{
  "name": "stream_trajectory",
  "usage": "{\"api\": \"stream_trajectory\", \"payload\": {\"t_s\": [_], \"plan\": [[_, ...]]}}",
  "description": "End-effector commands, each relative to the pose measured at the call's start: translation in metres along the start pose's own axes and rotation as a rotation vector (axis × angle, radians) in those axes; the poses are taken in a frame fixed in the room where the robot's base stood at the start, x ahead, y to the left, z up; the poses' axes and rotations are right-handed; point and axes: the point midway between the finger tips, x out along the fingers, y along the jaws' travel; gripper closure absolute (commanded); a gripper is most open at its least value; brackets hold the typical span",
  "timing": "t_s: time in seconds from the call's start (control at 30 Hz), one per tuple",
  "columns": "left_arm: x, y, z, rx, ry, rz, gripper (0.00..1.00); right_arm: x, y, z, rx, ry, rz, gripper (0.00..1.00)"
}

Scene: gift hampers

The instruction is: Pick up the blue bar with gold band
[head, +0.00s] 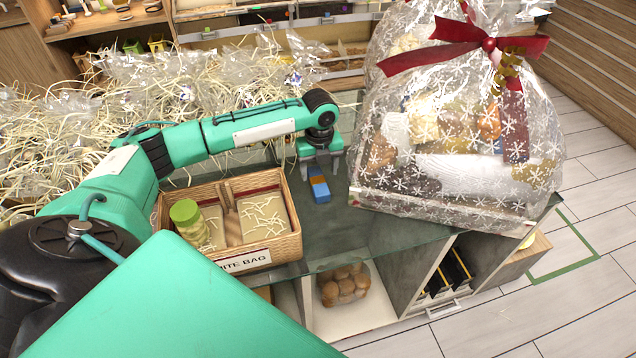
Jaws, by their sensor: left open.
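The blue bar with gold band (321,194) lies on the dark glass counter top, just right of the wicker basket. Its near end is blue, and an orange-gold band crosses it. My left gripper (320,173) is over the bar's far end, pointing down, with its fingers apart to either side. The far end is partly hidden under the gripper, and I cannot tell whether the fingers touch it. My right gripper does not show.
The wicker basket (287,243) holds a green-lidded jar (186,222), a wooden divider and pale shreds. A large wrapped hamper (450,130) with a red bow stands close on the right. Bare glass counter (345,235) lies in front of the bar. Shredded straw fills the back left.

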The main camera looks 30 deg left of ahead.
Motion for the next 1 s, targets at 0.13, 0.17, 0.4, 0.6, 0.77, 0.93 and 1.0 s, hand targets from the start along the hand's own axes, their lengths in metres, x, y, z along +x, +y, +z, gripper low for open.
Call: {"api": "stream_trajectory", "payload": {"t_s": [0.13, 0.17, 0.4, 0.6, 0.77, 0.93, 1.0], "plan": [[0.022, 0.004, 0.001, -0.002, 0.003, 0.003, 0.36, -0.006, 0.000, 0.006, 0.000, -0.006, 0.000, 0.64], [0.027, 0.004, 0.000, -0.001, 0.003, 0.003, 0.36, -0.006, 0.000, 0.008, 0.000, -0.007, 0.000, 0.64], [0.045, 0.003, 0.001, 0.001, 0.000, 0.000, 0.36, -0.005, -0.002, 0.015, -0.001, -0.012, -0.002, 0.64], [0.045, 0.004, 0.001, 0.001, 0.000, 0.000, 0.42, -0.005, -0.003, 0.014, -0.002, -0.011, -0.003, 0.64], [0.045, 0.004, 0.001, 0.001, 0.000, 0.000, 0.74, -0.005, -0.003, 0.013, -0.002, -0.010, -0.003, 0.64], [0.044, 0.004, 0.001, 0.000, 0.000, 0.000, 0.87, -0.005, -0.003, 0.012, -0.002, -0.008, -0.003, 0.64], [0.044, 0.004, 0.001, 0.000, 0.000, 0.000, 0.87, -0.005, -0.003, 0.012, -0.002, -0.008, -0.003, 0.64]]}}
